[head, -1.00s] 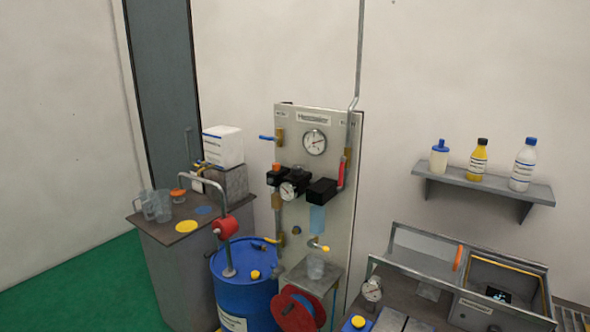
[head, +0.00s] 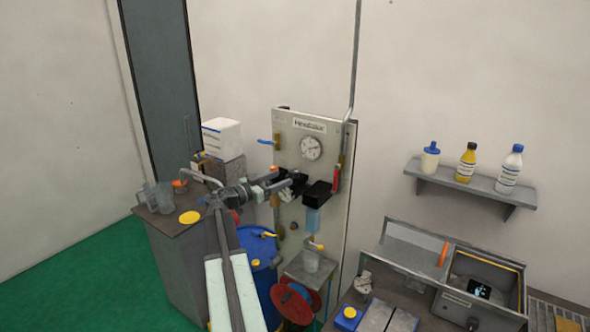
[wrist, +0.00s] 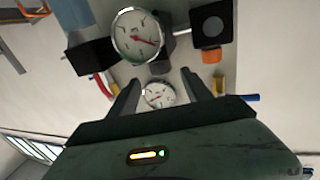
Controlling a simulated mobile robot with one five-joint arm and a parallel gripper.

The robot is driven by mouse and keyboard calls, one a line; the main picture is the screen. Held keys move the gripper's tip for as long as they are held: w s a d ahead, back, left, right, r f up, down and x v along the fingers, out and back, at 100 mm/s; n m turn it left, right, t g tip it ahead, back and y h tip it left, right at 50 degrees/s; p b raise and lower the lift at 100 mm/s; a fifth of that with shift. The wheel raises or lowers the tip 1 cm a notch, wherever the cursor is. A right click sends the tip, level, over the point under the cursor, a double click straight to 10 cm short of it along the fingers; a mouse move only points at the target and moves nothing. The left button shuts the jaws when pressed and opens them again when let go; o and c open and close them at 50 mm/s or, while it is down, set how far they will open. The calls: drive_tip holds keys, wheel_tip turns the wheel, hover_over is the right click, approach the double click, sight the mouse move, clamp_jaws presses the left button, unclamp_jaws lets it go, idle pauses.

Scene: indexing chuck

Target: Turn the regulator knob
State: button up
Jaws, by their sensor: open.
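The grey panel (head: 325,155) carries a black regulator block with an orange cap (head: 272,168) at its left side. I cannot tell surely which part is the knob. In the wrist view, which is upside down, the black block (wrist: 209,24) and its orange part (wrist: 211,55) are at the upper right, outside my fingers. A small gauge (wrist: 138,36) is close to the camera. My gripper (head: 298,178) is in front of the block and hides part of it and the small gauge. In the wrist view my gripper (wrist: 160,82) is open, with nothing held between its fingers.
The large gauge (head: 311,148) is higher on the panel. A second black block (head: 318,194) and a red handle (head: 336,180) are to the right. A blue drum (head: 262,265) and a red reel (head: 293,304) stand below. A white box (head: 221,138) is at left.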

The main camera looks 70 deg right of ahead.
sight(292, 175)
drive_tip(key=x, duration=0.7)
drive_tip(key=shift+s+d+f, duration=0.1)
drive_tip(key=shift+s+d, duration=0.1)
drive_tip(key=shift+d, duration=0.1)
clamp_jaws()
drive_tip(key=n+t, duration=0.1)
drive_tip(key=n+t+h, duration=0.1)
drive_tip(key=shift+s+a+t, duration=0.2)
drive_tip(key=shift+a+t, duration=0.05)
drive_tip(key=shift+t, duration=0.05)
drive_tip(key=shift+w+d+n+t+h, duration=0.2)
drive_tip(key=shift+n+t, duration=0.3)
drive_tip(key=shift+t, duration=0.35)
drive_tip(key=shift+w+n+t+h, duration=0.1)
drive_tip(key=shift+n+t+h, duration=0.3)
drive_tip(key=shift+t, duration=0.45)
